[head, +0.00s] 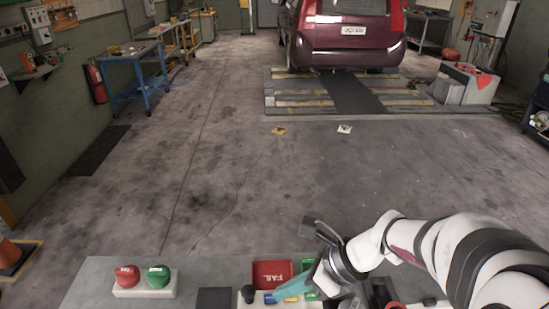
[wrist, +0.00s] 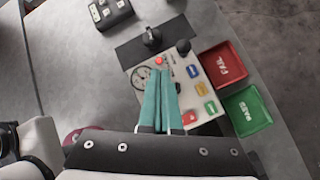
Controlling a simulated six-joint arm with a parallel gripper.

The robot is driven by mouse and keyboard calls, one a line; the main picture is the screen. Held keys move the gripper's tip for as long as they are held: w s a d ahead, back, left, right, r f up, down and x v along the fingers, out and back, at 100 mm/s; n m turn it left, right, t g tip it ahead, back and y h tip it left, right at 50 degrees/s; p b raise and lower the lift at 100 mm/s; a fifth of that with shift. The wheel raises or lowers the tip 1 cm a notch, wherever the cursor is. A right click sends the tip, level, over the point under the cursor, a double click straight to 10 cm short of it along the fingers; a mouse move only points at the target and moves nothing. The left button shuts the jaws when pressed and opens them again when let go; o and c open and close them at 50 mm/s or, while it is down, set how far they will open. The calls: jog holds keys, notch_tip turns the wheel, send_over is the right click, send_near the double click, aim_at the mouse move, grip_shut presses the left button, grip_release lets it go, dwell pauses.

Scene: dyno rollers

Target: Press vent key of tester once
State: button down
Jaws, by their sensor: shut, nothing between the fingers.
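The tester is a cream panel (wrist: 135,75) in the wrist view, with a round gauge (wrist: 141,77), a small red lamp or button and a column of coloured keys. In the head view my gripper (head: 279,292) is near the blue key (head: 270,298); contact cannot be told.
A red FAIL tray (wrist: 224,63) and a green PASS tray (wrist: 247,110) stand beside the tester. A black knob (wrist: 183,46) sits at its corner, near a dark mat (wrist: 130,51) holding a black object. A box with red and green buttons (head: 145,290) stands left on the bench.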

aim_at(295, 299)
jog(key=w+d+f+m+t, duration=0.2)
jog(key=w+d+f+m, duration=0.1)
jog(key=w+m, duration=0.3)
jog(key=shift+w+m+y, duration=0.15)
jog(key=shift+m+y, duration=0.25)
jog(key=shift+m, duration=0.3)
jog(key=shift+f, duration=4.4)
jog(key=shift+f, duration=0.1)
jog(key=shift+f, duration=0.35)
jog(key=shift+f, duration=0.35)
jog(key=shift+r, duration=0.8)
